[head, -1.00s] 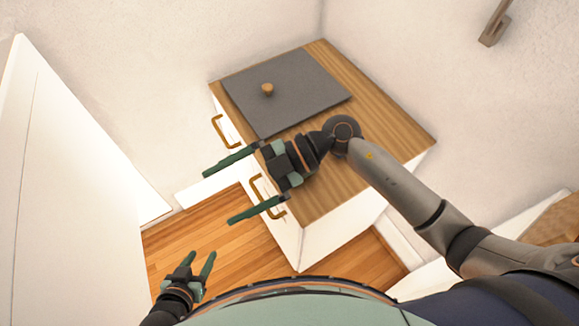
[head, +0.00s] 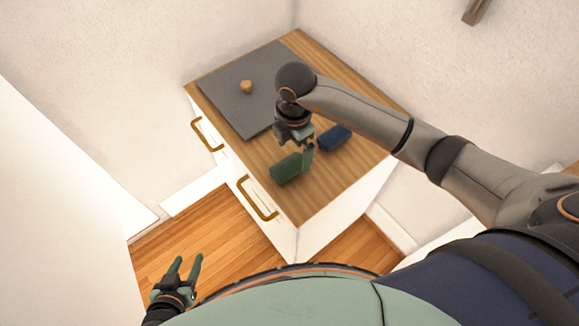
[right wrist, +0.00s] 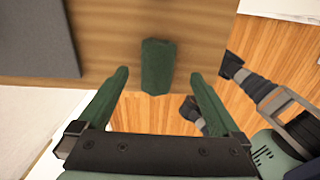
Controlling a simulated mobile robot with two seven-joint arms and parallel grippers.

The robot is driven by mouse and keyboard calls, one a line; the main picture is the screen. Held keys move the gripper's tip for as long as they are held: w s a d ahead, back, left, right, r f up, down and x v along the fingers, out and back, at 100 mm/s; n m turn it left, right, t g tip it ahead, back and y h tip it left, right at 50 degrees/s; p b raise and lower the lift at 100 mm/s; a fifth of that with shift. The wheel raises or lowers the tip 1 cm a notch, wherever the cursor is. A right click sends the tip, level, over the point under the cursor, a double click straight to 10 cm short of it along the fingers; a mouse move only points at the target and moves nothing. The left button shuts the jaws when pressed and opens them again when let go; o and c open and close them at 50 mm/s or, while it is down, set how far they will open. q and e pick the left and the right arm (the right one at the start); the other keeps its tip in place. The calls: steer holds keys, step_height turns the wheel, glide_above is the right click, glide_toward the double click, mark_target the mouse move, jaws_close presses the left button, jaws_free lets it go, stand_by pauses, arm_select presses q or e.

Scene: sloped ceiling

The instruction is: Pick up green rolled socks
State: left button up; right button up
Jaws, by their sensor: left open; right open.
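The green rolled socks (head: 286,169) lie on the wooden top of the white cabinet, near its front edge. In the right wrist view, the socks (right wrist: 158,66) show ahead of and between the two fingertips. My right gripper (head: 301,158) is over the cabinet top, pointing down, close to the socks. In the right wrist view, my right gripper (right wrist: 160,76) is open with nothing held; contact with the socks cannot be told. My left gripper (head: 188,261) is open and empty, low at the lower left, away from the cabinet.
A blue rolled bundle (head: 334,138) lies on the top, right of the green socks. A flat grey mat (head: 230,101) with a small wooden knob-like object (head: 246,87) covers the back left. The cabinet (head: 317,208) has drawers with brass handles (head: 257,198). Walls stand behind it.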

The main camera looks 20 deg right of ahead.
mark_target(294, 160)
steer(key=shift+d+f, duration=0.1)
steer(key=shift+f, duration=2.95)
steer(key=c, duration=1.2)
